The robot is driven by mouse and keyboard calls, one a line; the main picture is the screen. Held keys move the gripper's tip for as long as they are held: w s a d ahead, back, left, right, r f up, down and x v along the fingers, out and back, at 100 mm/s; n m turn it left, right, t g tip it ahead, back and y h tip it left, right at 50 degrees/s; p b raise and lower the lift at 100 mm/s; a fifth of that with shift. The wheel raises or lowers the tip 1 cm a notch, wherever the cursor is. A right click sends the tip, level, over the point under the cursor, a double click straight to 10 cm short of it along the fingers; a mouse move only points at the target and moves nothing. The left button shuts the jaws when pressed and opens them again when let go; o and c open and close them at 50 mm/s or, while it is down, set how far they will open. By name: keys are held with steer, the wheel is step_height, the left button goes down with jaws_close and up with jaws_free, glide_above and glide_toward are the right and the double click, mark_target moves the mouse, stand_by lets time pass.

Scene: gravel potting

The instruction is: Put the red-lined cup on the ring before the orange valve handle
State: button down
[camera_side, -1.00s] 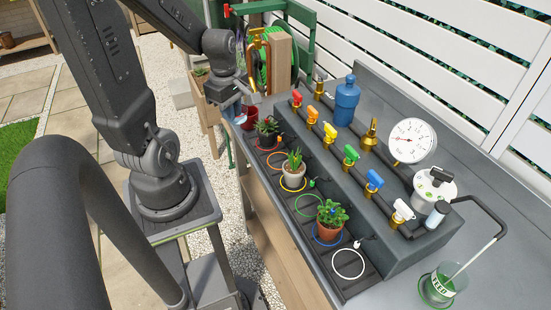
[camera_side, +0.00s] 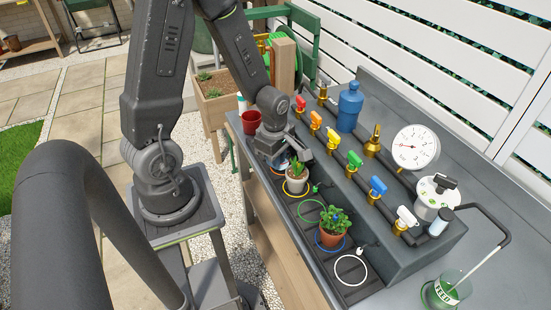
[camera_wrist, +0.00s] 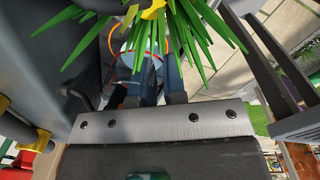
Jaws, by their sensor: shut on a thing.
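My gripper (camera_side: 281,160) is low at the far part of the ring row and is shut on a cup. The cup (camera_wrist: 126,61), pale with a thin red-orange line, shows only partly near the blue fingers in the wrist view; the arm mostly hides it in the side view. The orange ring (camera_wrist: 112,40) curves right by the cup. Whether the cup rests on it I cannot tell. The orange valve handle (camera_side: 316,120) is on the pipe, right of my gripper. A spiky plant (camera_wrist: 190,35) covers part of the wrist view.
A potted spiky plant (camera_side: 297,181) stands on the yellow ring close to my gripper. A leafy plant (camera_side: 333,222) stands on the blue ring. The green ring (camera_side: 311,211) and white ring (camera_side: 351,270) are empty. A dark red pot (camera_side: 251,122) is behind my gripper.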

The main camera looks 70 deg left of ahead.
steer(key=shift+f, duration=0.2)
steer(key=shift+f, duration=0.15)
steer(key=c, duration=1.2)
jaws_free()
steer(key=shift+o, duration=0.2)
